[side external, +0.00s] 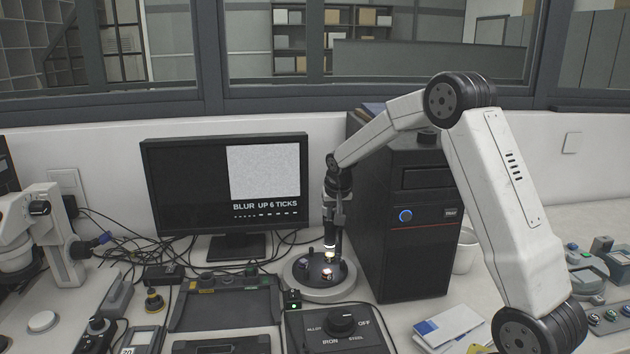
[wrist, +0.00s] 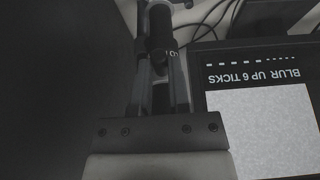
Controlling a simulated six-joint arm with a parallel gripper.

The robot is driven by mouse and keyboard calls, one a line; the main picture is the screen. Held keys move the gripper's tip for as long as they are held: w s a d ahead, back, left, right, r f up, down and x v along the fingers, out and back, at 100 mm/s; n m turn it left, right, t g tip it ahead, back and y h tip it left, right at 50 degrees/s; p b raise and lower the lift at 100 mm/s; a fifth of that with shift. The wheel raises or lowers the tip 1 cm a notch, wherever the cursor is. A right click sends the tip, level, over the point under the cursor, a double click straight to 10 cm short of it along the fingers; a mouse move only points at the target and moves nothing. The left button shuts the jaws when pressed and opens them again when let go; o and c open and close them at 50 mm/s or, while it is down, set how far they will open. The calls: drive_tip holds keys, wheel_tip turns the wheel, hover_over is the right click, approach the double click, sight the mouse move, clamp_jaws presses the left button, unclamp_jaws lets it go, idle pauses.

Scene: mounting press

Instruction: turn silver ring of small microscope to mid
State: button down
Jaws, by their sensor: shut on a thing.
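The small microscope stands on a round pale base (side external: 300,291) with a dark stage (side external: 308,270), left of the computer tower. Its dark upright tube shows in the wrist view (wrist: 160,22). My gripper (side external: 335,228) comes down from above and is shut on the microscope's ring. In the wrist view, my gripper's two fingers (wrist: 161,62) close around the tube, where a small pale mark shows; the ring itself is mostly hidden between them. The monitor (side external: 190,190) reads "BLUR UP 6 TICKS" under a grey noisy picture; it shows upside down in the wrist view (wrist: 255,120).
A black computer tower (side external: 418,250) stands close to the right of the microscope. A control box with a knob (side external: 335,330) lies in front, beside a dark tray (side external: 225,308). Cables run behind. A larger white microscope (side external: 50,235) is at the far left.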

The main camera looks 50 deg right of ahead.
idle(0.3)
drive_tip(key=c, duration=0.6)
unclamp_jaws()
drive_tip(key=shift+r, duration=0.15)
drive_tip(key=v, duration=0.7)
drive_tip(key=shift+r, duration=0.25)
drive_tip(key=shift+s+a, duration=0.15)
drive_tip(key=shift+a, duration=0.05)
drive_tip(key=s+a+f+n+y, duration=0.1)
drive_tip(key=s+a+f+n, duration=0.3)
drive_tip(key=s+a, duration=0.5)
drive_tip(key=s+a+f+n+y, duration=0.2)
drive_tip(key=s+a+f+n, duration=0.3)
drive_tip(key=a, duration=0.8)
drive_tip(key=s+f, duration=0.2)
drive_tip(key=s, duration=0.2)
drive_tip(key=shift+a+f+g, duration=0.3)
drive_tip(key=shift+a+f, duration=0.1)
